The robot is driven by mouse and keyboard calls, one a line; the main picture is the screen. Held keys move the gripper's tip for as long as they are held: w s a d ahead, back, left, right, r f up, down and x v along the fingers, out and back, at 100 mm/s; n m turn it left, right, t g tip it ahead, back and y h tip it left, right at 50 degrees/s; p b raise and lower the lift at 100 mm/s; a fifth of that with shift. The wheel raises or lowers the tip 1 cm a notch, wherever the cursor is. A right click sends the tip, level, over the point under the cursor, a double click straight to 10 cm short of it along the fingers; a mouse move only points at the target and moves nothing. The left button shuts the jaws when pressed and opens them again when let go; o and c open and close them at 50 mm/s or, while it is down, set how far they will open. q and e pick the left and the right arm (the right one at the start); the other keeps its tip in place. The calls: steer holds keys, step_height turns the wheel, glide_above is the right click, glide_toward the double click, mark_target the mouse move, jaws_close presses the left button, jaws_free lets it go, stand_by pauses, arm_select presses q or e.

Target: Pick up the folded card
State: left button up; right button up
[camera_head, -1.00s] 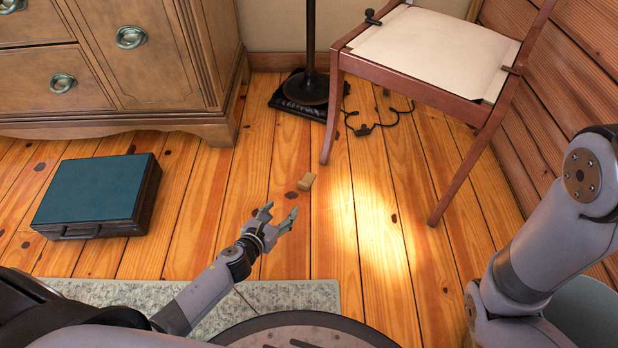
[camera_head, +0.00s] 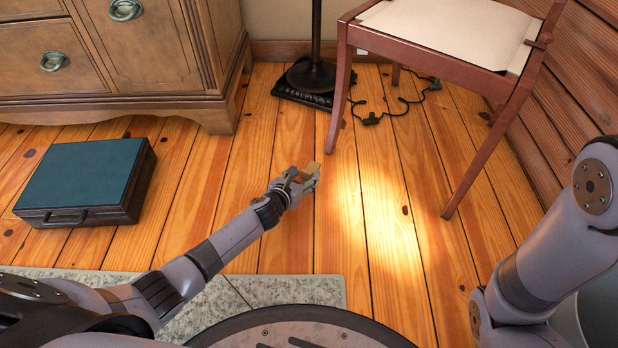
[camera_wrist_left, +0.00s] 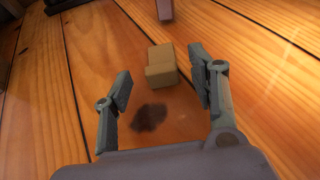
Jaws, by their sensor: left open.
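The folded card (camera_wrist_left: 161,67) is a small tan piece with a crease, standing on the plank floor. In the left wrist view it lies just ahead of my left gripper (camera_wrist_left: 162,93), roughly in line with the gap between the two open fingers. In the head view the card (camera_head: 311,168) shows only in part at the tips of my left gripper (camera_head: 305,180), whose fingers hide the rest. Whether a finger touches the card, I cannot tell. My right arm (camera_head: 555,235) shows at the right; its gripper is out of view.
A chair (camera_head: 437,40) stands just beyond the card, one leg close by. A lamp base (camera_head: 310,76) and a dark cable (camera_head: 385,112) lie behind. A teal case (camera_head: 85,180) sits left, before a wooden dresser (camera_head: 150,60). The floor right of the card is clear.

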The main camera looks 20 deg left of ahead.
arm_select(q)
steer(key=shift+w+d+f, duration=0.1)
steer(key=shift+w+f, duration=0.05)
steer(key=shift+w, duration=0.4)
steer(key=shift+c, duration=0.4)
steer(key=c, duration=0.8)
steer(key=shift+o, duration=0.2)
